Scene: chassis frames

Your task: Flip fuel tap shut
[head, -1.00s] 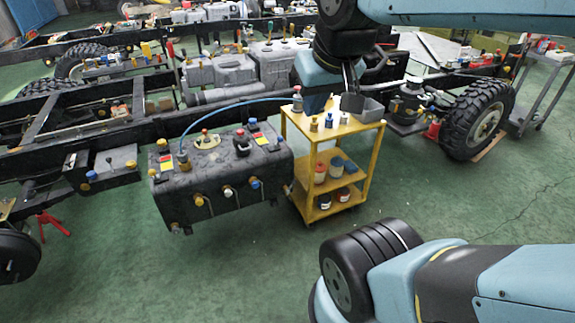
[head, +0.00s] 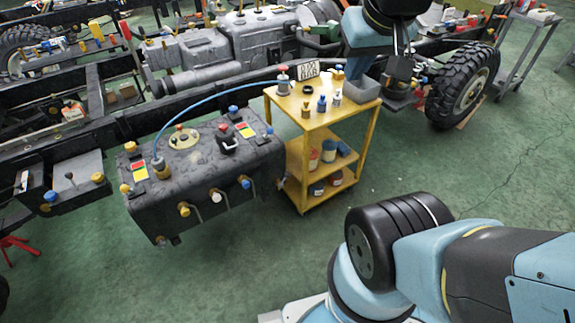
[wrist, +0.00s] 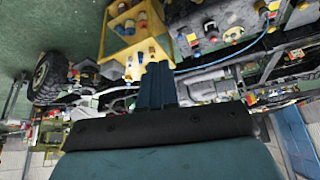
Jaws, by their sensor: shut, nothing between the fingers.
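The dark grey fuel tank (head: 190,190) hangs on the near side of the truck frame in the head view. Its front face has a yellow-knobbed fitting (head: 183,209), a silver lever (head: 219,197) and a blue-and-white knob (head: 245,183). On top are a red-topped black knob (head: 225,138) and a round yellow cap (head: 183,137). I cannot tell for sure which fitting is the fuel tap. The tank top also shows at the upper right of the wrist view (wrist: 215,30). My gripper (head: 401,66) is shut and empty, raised well right of the tank, apart from it. Its closed fingers show in the wrist view (wrist: 157,72).
A yellow trolley (head: 310,123) with bottles and a grey bin (head: 361,89) stands right beside the tank. A blue hose (head: 205,98) arches from the tank toward it. A large wheel (head: 466,85) is farther right. The green floor (head: 240,270) in front is clear.

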